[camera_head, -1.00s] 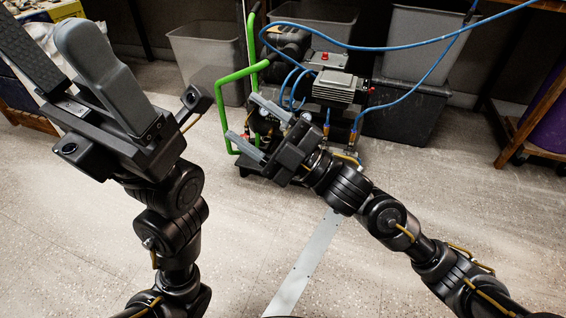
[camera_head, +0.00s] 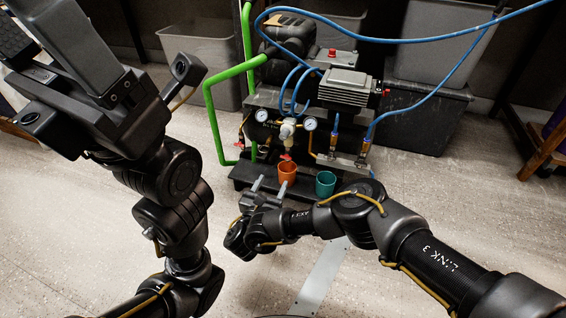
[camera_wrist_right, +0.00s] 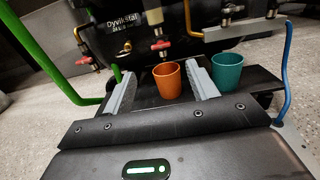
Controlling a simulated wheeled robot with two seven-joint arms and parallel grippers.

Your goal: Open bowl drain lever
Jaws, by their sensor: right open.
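A compressor unit (camera_head: 262,112) with gauges and brass valves stands in front of me. A red lever (camera_head: 286,157) sits low on it above the orange cup; it also shows in the wrist view (camera_wrist_right: 160,45). More red levers show in the wrist view, one at the left (camera_wrist_right: 84,60); I cannot tell which belongs to the bowl drain. My right gripper (camera_head: 270,186) is open and empty, low in front of the unit. In the wrist view its fingers (camera_wrist_right: 153,70) point at the orange cup and central lever, apart from the lever. My left gripper (camera_head: 42,50) is raised at upper left, fingers apart and empty.
An orange cup (camera_head: 287,171) and a teal cup (camera_head: 325,184) stand on the unit's dark base. A green pipe frame (camera_head: 212,122) rises at its left. Blue hoses (camera_head: 425,40) hang above and right. Grey bins (camera_head: 440,60) stand behind. The floor (camera_head: 450,190) at right is clear.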

